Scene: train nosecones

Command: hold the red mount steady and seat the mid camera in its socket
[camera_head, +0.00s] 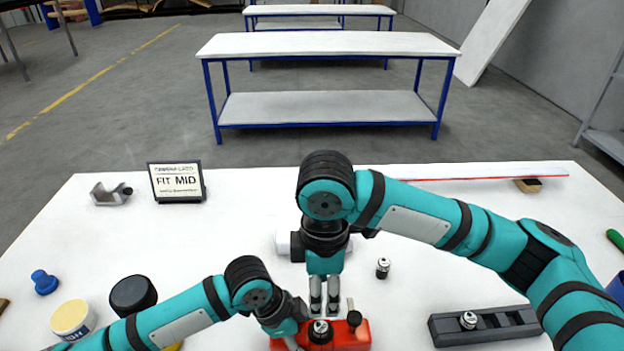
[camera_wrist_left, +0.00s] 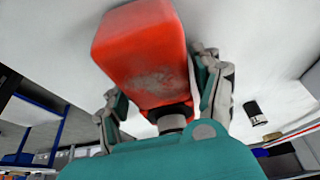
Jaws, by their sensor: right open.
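The red mount (camera_head: 349,337) is at the front centre of the table. A small silver-and-black camera (camera_head: 320,332) is on its top, and a thin post stands beside it. A similar camera (camera_head: 383,267) stands alone on the table behind the mount. I cannot tell which is the mid one. My right gripper (camera_head: 325,308) points down just behind the camera on the mount, open and empty. My left gripper (camera_head: 291,341) is at the mount's left end. In the left wrist view the red mount (camera_wrist_left: 145,60) lies between its fingers (camera_wrist_left: 160,90); whether both touch it is unclear.
A dark slotted tray (camera_head: 505,327) at right holds another camera (camera_head: 468,320). A sign reading FIT MID (camera_head: 176,182) and a metal bracket (camera_head: 111,194) stand at back left. A blue knob (camera_head: 44,282), tub (camera_head: 73,319) and black round object (camera_head: 133,294) sit at left.

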